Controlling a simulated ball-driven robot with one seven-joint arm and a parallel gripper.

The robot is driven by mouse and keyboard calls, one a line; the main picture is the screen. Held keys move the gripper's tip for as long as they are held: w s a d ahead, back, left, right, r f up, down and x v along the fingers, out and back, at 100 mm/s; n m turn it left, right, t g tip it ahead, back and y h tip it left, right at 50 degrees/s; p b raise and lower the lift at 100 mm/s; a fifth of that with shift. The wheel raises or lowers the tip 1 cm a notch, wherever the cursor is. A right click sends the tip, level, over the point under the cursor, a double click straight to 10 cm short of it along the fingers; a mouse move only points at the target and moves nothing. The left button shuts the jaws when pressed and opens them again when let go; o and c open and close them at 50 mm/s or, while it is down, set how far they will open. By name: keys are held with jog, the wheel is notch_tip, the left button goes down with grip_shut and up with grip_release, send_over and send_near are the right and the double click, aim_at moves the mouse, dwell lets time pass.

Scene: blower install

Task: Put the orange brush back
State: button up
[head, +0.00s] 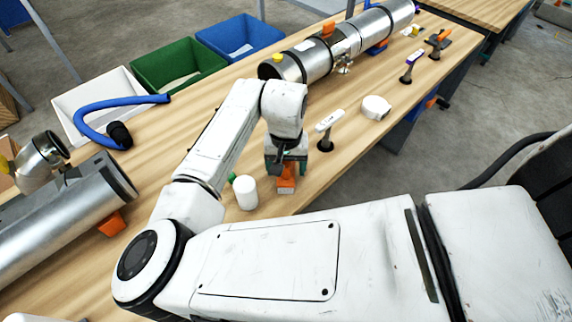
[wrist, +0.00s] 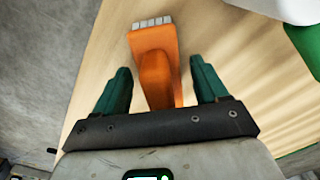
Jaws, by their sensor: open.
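The orange brush (head: 287,184) lies on the wooden workbench (head: 215,243) near its front edge, below my gripper (head: 287,165) in the head view. In the wrist view the orange brush (wrist: 156,65) sits between the two green fingers of my gripper (wrist: 163,85), with its pale bristle end pointing away from the gripper. The fingers are open, with a visible gap on each side of the brush. My gripper body hides the near end of the brush.
A white-topped tool (head: 329,122) stands upright to the right, near a white roll (head: 376,107). Metal ducts (head: 300,62) lie at the back and left. Green (head: 178,65) and blue bins (head: 240,37) stand behind the bench.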

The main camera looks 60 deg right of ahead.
notch_tip(320, 180, up, 12)
jog(key=shift+r+b, duration=0.15)
jog(key=shift+b, duration=0.4)
dwell(0.5)
